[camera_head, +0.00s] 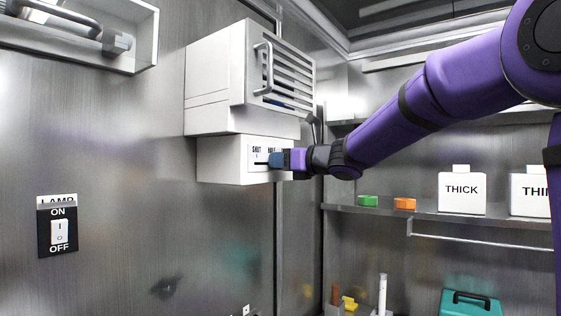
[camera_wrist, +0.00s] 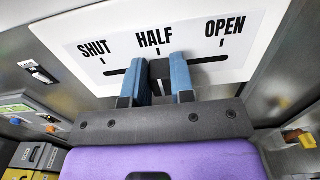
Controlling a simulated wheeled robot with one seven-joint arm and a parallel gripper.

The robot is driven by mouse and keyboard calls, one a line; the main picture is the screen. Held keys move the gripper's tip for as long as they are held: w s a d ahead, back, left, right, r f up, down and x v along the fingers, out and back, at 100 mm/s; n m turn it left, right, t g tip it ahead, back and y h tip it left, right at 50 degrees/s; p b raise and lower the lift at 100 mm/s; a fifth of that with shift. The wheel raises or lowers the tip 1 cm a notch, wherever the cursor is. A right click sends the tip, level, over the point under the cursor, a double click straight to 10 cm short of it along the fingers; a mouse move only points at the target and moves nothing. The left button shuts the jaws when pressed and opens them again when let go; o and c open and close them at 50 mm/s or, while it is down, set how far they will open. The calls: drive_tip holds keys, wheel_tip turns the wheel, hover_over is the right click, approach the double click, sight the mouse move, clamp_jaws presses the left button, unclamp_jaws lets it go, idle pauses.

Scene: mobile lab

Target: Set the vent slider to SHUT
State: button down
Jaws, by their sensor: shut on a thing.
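The vent slider's white panel (camera_head: 262,148) is on the lower front of a white wall unit. In the wrist view the panel (camera_wrist: 110,38) carries the labels SHUT, HALF and OPEN, left to right, above a dark slot. The dark slider knob (camera_wrist: 160,69) stands at the HALF mark, in the middle of the slot. My gripper (camera_wrist: 160,80) has its blue fingers shut on the knob from both sides. In the head view my gripper (camera_head: 282,160) reaches the panel from the right and hides the OPEN label and the knob.
Above the panel is a slatted vent (camera_head: 290,75) with a bar handle (camera_head: 262,68). A lamp switch (camera_head: 60,232) is on the wall at left. A teal case (camera_head: 470,303) is below.

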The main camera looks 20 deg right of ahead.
sight(255, 160)
drive_tip(key=s+a, duration=0.2)
drive_tip(key=a, duration=0.1)
drive_tip(key=s+a, duration=0.1)
drive_tip(key=a, duration=0.1)
drive_tip(key=shift+s+a, duration=0.1)
drive_tip(key=shift+s, duration=0.25)
drive_tip(key=c, duration=1)
unclamp_jaws()
drive_tip(key=shift+s+a, duration=0.1)
drive_tip(key=shift+o, duration=0.2)
drive_tip(key=v, duration=1.1)
